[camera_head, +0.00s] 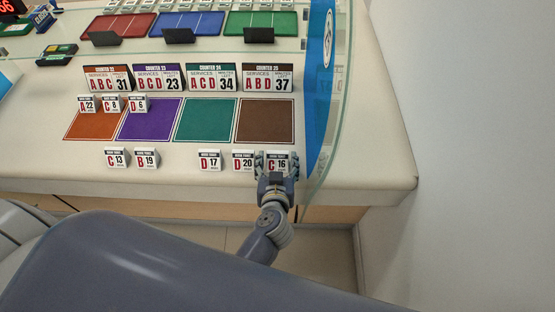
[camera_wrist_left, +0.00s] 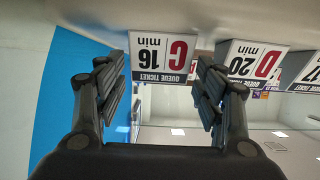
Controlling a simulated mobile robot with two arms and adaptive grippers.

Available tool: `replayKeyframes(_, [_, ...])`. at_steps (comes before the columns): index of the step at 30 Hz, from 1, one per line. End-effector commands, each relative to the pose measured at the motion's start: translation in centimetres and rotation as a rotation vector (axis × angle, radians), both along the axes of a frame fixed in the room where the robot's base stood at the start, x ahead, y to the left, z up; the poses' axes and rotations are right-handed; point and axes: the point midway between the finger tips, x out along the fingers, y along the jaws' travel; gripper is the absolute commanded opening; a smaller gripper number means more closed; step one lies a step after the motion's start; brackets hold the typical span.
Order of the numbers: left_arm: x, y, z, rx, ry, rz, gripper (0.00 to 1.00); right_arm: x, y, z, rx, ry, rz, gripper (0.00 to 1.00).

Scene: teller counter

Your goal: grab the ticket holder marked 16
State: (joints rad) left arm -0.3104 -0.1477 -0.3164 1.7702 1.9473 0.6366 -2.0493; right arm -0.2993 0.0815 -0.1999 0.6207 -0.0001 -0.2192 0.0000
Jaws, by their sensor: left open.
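The ticket holder marked 16 (camera_head: 281,162), a small white stand with a red C and a dark top band, stands near the counter's front edge. My left gripper (camera_head: 276,165) is at it, its open fingers on either side of the holder. In the left wrist view the holder (camera_wrist_left: 163,58) shows upside down between the open fingertips of the left gripper (camera_wrist_left: 158,85). I cannot tell whether either finger touches it. My right gripper is not in view.
The holder marked D 20 (camera_head: 243,160) stands close on the left, with D 17 (camera_head: 209,160) beyond. A brown mat (camera_head: 265,121) lies behind. A glass panel with a blue strip (camera_head: 320,95) rises on the right.

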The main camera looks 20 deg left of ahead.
Motion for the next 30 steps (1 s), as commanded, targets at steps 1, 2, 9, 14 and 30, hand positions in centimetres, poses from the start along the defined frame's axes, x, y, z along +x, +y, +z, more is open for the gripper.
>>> replayKeyframes(1, [0.9, 0.2, -0.2, 0.0, -0.002, 0.0, 0.63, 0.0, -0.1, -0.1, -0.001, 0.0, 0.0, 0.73])
replayKeyframes(2, [1.2, 0.3, -0.5, 0.0, -0.002, 0.0, 0.63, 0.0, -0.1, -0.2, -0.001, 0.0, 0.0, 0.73])
replayKeyframes(9, [2.5, 0.7, -1.0, 0.0, 0.0, -0.001, 0.63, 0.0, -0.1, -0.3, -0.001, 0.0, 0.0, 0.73])
replayKeyframes(14, [2.4, 0.7, -1.0, 0.0, 0.0, -0.001, 0.61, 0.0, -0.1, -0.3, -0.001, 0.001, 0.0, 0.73])
replayKeyframes(30, [2.4, 0.7, -0.6, 0.001, -0.001, 0.0, 0.28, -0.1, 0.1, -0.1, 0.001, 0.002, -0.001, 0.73])
